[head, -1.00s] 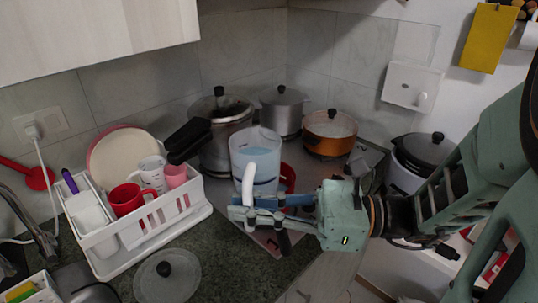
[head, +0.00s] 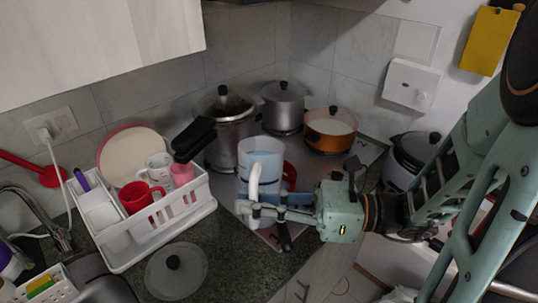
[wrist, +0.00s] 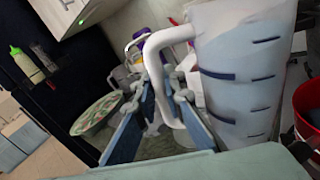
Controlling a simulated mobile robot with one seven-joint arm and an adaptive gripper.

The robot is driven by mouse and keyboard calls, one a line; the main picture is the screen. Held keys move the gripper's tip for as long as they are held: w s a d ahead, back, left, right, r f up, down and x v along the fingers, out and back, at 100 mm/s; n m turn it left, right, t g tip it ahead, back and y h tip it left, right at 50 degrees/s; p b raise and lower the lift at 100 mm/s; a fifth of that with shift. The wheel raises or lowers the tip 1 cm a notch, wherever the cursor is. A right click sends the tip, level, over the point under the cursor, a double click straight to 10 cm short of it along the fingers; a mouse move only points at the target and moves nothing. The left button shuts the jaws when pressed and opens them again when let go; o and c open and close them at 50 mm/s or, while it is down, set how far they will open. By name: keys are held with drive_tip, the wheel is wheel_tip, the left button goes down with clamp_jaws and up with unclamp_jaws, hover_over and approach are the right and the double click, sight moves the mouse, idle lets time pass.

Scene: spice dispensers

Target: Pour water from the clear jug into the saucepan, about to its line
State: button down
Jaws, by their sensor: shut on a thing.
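The clear jug (head: 261,172) with a white handle holds bluish water and looks about upright in the head view. My gripper (head: 254,210) is shut on its white handle. In the wrist view the fingers (wrist: 165,115) are on both sides of the handle, and the jug (wrist: 238,75) with dark level marks fills the upper right. A red saucepan (head: 290,174) is mostly hidden behind the jug and my gripper; its dark handle (head: 285,238) points toward the front. Part of a red vessel also shows at the right edge of the wrist view (wrist: 309,112). The saucepan's inside and line are hidden.
A pressure cooker (head: 226,133) with a long black handle stands behind left of the jug. A lidded pot (head: 284,108) and an orange pot (head: 330,131) stand behind. A white dish rack (head: 160,231) is at left, a glass lid (head: 176,274) in front of it.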

sight(243, 165)
drive_tip(key=r+p, duration=0.2)
drive_tip(key=shift+w+m+p, duration=0.3)
drive_tip(key=shift+m+p, duration=0.1)
drive_tip(key=shift+w+d+m, duration=0.15)
drive_tip(key=shift+w+m, duration=0.55)
drive_tip(key=shift+m, duration=0.2)
drive_tip(key=shift+w+d+r+m+p, duration=0.1)
drive_tip(key=shift+w+r+m+p, duration=0.2)
drive_tip(key=shift+w+m+p, duration=0.2)
drive_tip(key=shift+w+r+m+p, duration=0.25)
drive_tip(key=shift+w+m+p, duration=0.1)
drive_tip(key=shift+w+m, duration=0.15)
drive_tip(key=shift+w+r, duration=0.1)
drive_tip(key=shift+w, duration=0.1)
drive_tip(key=shift+w+m, duration=0.1)
drive_tip(key=shift+m, duration=0.3)
drive_tip(key=shift+w+d+m+p, duration=0.1)
drive_tip(key=shift+w+m+p, duration=0.3)
drive_tip(key=shift+m, duration=0.2)
drive_tip(key=shift+w+f+m+b, duration=0.4)
drive_tip(key=shift+w+m, duration=0.2)
drive_tip(key=shift+m, duration=0.4)
idle(1.9)
